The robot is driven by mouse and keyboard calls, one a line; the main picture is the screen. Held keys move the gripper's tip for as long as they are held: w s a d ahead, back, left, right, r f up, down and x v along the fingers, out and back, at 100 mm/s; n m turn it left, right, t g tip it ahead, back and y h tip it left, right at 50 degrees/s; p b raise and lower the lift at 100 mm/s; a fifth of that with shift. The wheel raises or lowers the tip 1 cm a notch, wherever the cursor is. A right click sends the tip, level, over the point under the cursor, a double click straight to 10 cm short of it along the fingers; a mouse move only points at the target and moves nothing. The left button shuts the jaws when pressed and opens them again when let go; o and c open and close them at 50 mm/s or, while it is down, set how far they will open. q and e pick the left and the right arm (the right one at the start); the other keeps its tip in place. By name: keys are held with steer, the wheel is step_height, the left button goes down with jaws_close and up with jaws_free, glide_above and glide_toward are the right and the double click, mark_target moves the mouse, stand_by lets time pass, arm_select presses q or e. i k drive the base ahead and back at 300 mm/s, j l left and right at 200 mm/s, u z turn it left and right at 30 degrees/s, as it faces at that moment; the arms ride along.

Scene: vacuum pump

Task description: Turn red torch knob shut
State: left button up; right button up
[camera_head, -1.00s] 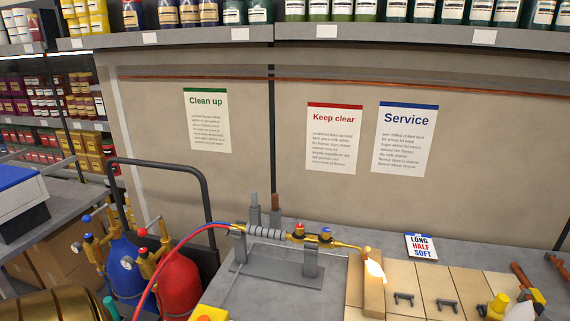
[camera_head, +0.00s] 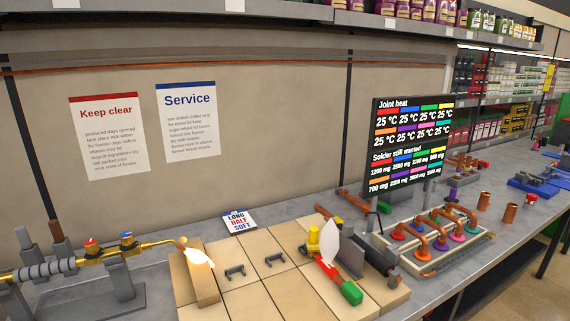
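The torch (camera_head: 58,268) rests in its grey stand at the lower left, with its brass neck pointing right. Its red knob (camera_head: 91,243) sits on top of the body, and a blue knob (camera_head: 127,236) sits just right of it. A pale flame (camera_head: 199,257) burns at the tip, in front of an upright tan brick (camera_head: 196,285). Neither of my grippers is in view.
Tan tiles (camera_head: 255,288) carry small grey staples and a tool with red and green parts (camera_head: 338,280). A card (camera_head: 238,221) stands behind them. A dark screen (camera_head: 407,146) rises right of the tiles, behind a tray of copper pipe bends (camera_head: 432,245).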

mark_target(91, 246)
steer(key=u, duration=1.3)
